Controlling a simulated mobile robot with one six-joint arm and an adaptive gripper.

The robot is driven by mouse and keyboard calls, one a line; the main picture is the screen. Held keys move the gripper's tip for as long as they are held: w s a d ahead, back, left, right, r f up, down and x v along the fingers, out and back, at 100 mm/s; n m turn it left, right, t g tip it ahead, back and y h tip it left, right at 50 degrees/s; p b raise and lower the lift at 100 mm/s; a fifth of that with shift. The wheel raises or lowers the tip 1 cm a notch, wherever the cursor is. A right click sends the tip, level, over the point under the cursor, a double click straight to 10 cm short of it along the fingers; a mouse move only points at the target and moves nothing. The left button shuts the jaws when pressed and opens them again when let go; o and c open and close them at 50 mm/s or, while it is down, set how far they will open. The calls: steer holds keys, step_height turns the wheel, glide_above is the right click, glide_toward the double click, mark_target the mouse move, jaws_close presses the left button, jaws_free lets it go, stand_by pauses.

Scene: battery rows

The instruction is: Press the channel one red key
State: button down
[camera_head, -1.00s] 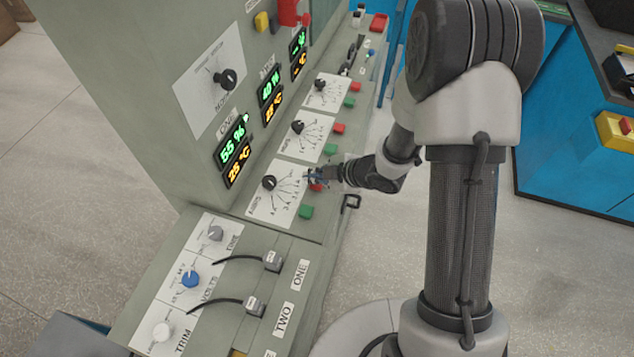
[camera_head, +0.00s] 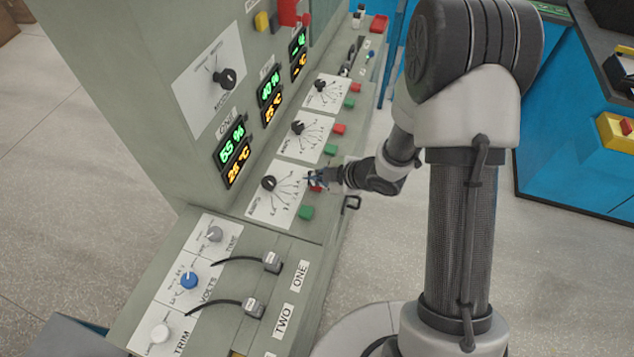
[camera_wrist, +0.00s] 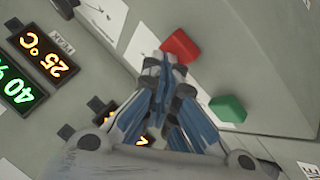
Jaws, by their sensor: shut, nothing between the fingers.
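The channel one red key (camera_head: 316,187) is on the sloping console, beside the nearest dial panel and above its green key (camera_head: 306,212). My gripper (camera_head: 313,177) is shut and empty, with its fingertips right at the red key and partly covering it. In the wrist view the red key (camera_wrist: 180,46) shows just beyond the closed fingertips (camera_wrist: 164,62), slightly to their right. The green key (camera_wrist: 228,108) is lower right. I cannot tell whether the fingertips touch the red key or whether it is pressed in.
The channel one black dial (camera_head: 268,183) is left of the fingertips. More red and green keys and dials run up the console. Lit displays (camera_head: 230,150) are on the upright panel. Plugged cables (camera_head: 254,307) lie on the nearer console. Open floor is to the right.

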stand_by(0.4)
steer(key=shift+r+p, duration=0.7)
steer(key=shift+r, duration=0.05)
step_height(320, 180, up, 5)
steer(key=p, duration=0.4)
stand_by(0.7)
